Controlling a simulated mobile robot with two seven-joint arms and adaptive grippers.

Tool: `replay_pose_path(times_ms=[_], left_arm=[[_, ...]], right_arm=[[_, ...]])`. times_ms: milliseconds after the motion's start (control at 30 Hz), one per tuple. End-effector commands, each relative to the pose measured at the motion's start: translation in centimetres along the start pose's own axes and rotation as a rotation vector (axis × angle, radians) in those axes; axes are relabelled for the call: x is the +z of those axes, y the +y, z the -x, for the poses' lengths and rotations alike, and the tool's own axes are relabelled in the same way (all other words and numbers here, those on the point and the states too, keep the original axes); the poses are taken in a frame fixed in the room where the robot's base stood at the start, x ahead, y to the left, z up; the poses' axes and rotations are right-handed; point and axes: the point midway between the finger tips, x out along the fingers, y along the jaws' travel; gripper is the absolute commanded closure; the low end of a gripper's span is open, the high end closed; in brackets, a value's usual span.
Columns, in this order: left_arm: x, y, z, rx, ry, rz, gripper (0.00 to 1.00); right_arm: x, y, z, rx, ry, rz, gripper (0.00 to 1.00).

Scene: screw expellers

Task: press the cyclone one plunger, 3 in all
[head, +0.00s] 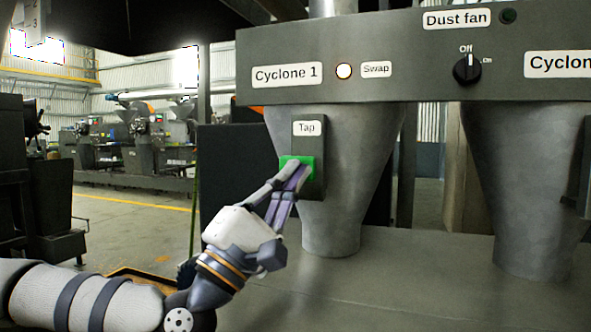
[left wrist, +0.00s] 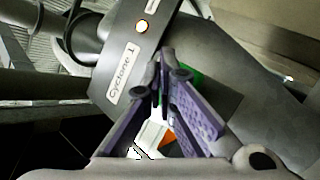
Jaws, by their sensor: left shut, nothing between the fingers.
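The cyclone one plunger is a green block (head: 306,163) on the dark housing labelled Tap (head: 309,150), on the grey cone under the Cyclone 1 label. My left gripper (head: 297,170) is shut and empty, with its fingertips at the green plunger and covering part of it. I cannot tell how far the plunger is pushed in. In the left wrist view the shut fingers (left wrist: 168,68) cover most of the plunger, and a bit of green (left wrist: 190,76) shows behind them. My right gripper is not in view.
The Swap lamp (head: 344,71) beside the Cyclone 1 label is lit. A dark knob (head: 467,69) marked Off and On sits under the Dust fan label. A second cone (head: 523,170) stands at the right. The grey deck (head: 420,285) below the cones is clear.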

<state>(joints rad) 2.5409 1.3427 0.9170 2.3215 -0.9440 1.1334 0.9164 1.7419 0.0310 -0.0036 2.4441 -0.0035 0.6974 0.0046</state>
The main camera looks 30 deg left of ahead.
Motion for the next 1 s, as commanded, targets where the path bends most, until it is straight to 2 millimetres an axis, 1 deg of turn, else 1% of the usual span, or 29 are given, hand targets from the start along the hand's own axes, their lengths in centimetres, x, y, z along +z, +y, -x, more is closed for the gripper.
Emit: replay_pose_path(times_ms=[567, 1000], left_arm=[[-0.01, -0.01, 0.01, 0.000, 0.000, 0.000, 1.00], [-0.44, -0.42, -0.60, 0.000, 0.000, 0.000, 1.00]], right_arm=[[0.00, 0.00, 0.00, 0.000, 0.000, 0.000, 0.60], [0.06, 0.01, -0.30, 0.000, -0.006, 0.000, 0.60]])
